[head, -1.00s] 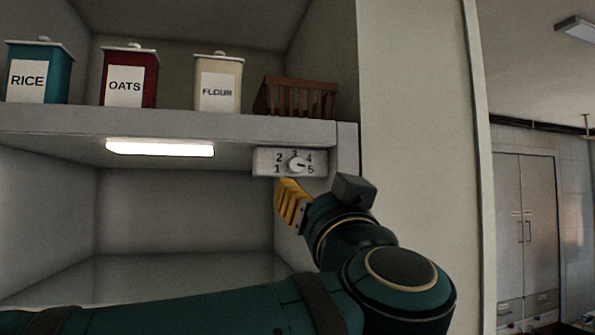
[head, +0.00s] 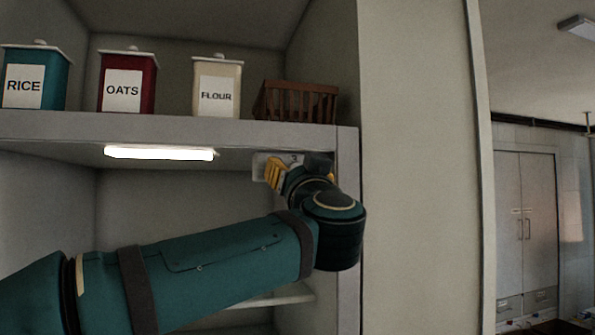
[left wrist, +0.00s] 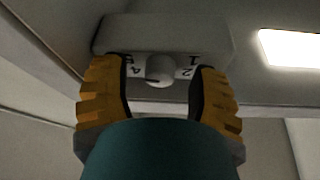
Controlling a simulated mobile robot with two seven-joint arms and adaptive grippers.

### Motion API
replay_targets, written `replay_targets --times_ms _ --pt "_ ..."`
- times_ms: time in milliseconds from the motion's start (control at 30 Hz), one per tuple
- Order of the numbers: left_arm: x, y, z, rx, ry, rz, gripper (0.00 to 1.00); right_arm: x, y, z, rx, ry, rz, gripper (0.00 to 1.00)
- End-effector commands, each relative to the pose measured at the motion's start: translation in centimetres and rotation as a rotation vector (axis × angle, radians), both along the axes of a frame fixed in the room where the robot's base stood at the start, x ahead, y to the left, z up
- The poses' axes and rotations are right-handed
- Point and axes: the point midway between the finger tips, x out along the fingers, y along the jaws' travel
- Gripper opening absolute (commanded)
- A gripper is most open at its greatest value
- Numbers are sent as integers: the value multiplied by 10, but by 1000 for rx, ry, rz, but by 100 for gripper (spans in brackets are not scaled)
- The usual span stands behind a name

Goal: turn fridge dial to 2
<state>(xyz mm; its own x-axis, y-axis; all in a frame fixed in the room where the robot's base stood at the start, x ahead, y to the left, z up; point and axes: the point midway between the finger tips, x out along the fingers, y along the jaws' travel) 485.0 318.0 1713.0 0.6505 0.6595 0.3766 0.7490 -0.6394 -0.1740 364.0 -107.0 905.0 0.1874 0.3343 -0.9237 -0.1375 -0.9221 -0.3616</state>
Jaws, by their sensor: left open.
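The fridge dial's pale panel (head: 259,165) is fixed under the shelf at its right end. In the head view my left gripper hides the knob and most of the numbers. In the left wrist view the panel (left wrist: 160,32) appears upside down, with a round pale knob (left wrist: 160,69) between the numbers. I cannot tell where its pointer is. My left gripper (head: 301,170) is open, and it also shows in the left wrist view (left wrist: 162,75). Its yellow fingers are on either side of the knob, with gaps between. Contact with the panel is unclear. My right gripper is out of view.
A lit lamp (head: 160,153) is under the shelf (head: 150,128), left of the dial. Rice (head: 35,78), oats (head: 127,82) and flour (head: 216,86) canisters and a brown rack (head: 298,102) stand on top. A wall (head: 420,170) is to the right.

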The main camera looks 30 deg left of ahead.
Motion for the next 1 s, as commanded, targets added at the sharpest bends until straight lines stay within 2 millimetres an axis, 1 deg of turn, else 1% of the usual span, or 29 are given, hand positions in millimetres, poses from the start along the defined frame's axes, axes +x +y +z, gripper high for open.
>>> replay_targets --times_ms 233,267,300,367,400,433,467,767,1000 --pt "1 1 0 0 0 0 60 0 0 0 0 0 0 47" --pt "1 1 0 0 0 0 62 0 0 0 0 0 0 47" --pt "1 1 0 0 0 0 48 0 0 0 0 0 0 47" --pt "1 1 0 0 0 0 27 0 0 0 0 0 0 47" --pt "0 1 0 0 0 0 13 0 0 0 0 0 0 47" --pt "0 1 0 0 0 0 3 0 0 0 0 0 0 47" --pt "0 1 0 0 0 0 0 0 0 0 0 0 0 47" --pt "0 1 0 -6 -8 0 0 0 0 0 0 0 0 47" --pt "1 0 1 -62 -74 1 0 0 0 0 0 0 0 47"
